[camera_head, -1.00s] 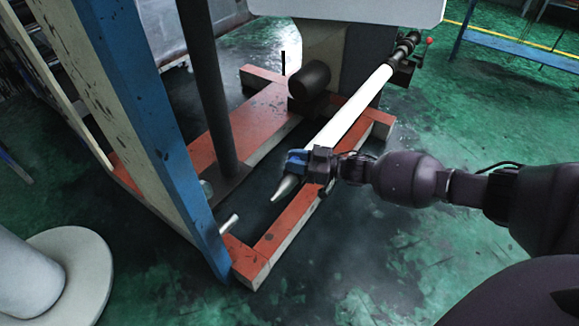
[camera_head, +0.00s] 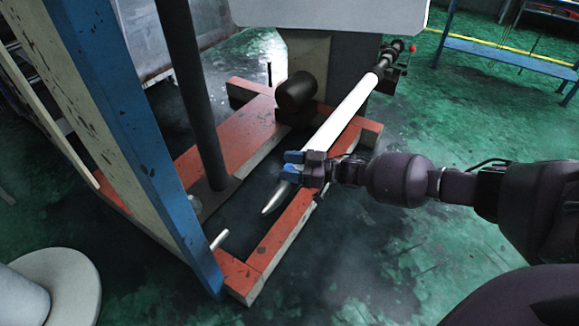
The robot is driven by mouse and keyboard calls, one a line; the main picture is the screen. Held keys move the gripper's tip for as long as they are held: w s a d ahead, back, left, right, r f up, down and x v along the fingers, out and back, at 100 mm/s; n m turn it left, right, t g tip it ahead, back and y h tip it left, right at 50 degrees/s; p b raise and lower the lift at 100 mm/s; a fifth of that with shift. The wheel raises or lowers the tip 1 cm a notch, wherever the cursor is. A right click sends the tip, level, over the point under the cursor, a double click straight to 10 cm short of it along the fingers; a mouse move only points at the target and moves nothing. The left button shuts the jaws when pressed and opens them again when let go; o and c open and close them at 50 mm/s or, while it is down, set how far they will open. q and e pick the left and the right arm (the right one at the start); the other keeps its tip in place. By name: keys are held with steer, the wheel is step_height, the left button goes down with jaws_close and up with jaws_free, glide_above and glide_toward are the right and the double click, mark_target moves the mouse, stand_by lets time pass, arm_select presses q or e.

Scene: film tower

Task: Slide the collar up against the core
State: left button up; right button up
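The core is the long white tube (camera_head: 345,110) on a slanted shaft, running from the upper right down toward the middle. The shaft's pale cone-shaped tip (camera_head: 275,198) sticks out below it. My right gripper (camera_head: 292,163) is at the lower end of the core, just above the tip. Its two blue fingertips show apart, one above the other, so it looks open. A dark piece at the gripper hides the lower end of the core. I cannot tell the collar apart from the gripper there. My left gripper is out of view.
A blue and cream post (camera_head: 160,150) and a dark pole (camera_head: 188,90) stand left of the shaft. The orange base frame (camera_head: 285,235) lies below it. A pale round flange (camera_head: 70,280) is at the lower left. Green floor (camera_head: 400,270) is free at the lower right.

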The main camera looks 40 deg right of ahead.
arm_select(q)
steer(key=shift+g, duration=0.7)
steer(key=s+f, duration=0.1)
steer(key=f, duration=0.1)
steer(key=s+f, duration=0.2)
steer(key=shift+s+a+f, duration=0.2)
arm_select(e)
steer(key=shift+s+a+f, duration=0.1)
steer(key=shift+s+f, duration=0.1)
steer(key=shift+f, duration=0.35)
steer(key=shift+s+d+r, duration=0.2)
steer(key=shift+s+d, duration=0.05)
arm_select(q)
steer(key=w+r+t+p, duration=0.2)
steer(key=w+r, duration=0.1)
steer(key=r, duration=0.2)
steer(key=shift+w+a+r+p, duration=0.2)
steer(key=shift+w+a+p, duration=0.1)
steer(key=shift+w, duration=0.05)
arm_select(e)
steer(key=v, duration=1)
steer(key=shift+r, duration=0.35)
steer(key=shift+w, duration=0.15)
